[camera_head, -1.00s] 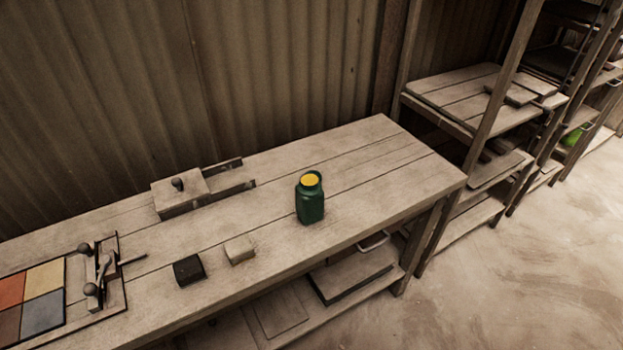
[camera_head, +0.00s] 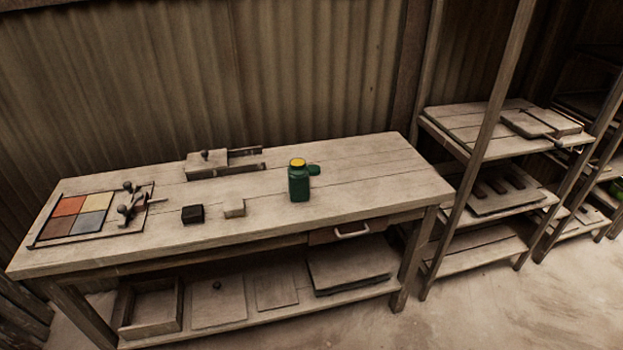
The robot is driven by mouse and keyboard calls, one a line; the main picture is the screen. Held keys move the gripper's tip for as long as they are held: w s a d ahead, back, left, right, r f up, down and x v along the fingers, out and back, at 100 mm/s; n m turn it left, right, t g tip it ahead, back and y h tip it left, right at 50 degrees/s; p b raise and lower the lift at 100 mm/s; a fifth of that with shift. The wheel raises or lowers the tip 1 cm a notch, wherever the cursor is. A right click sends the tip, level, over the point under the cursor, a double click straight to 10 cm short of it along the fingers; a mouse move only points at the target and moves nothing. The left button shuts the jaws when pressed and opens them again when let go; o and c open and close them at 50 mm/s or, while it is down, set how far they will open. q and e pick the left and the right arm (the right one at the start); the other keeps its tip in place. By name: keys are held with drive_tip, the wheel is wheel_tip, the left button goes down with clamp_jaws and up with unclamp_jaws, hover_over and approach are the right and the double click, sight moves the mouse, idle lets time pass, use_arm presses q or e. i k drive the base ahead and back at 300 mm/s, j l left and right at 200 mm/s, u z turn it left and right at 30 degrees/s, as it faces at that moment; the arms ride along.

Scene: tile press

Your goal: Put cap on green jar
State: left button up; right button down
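The green jar (camera_head: 299,185) stands upright on the wooden workbench (camera_head: 370,185), right of the middle. Its top shows yellow. A small green cap (camera_head: 314,169) is just behind and to the right of the jar, apparently lying on the bench; I cannot tell whether it touches the jar. Neither of my grippers shows in the head view.
A dark block (camera_head: 193,214) and a light block (camera_head: 234,208) lie left of the jar. A wooden box with a knob (camera_head: 207,165) stands behind them. A tray of coloured tiles (camera_head: 74,217) is at the left. Shelves (camera_head: 480,121) stand at the right. The bench right of the jar is clear.

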sight(298, 177)
drive_tip(key=i+j+u, duration=0.35)
drive_tip(key=i+j, duration=0.3)
drive_tip(key=i, duration=0.1)
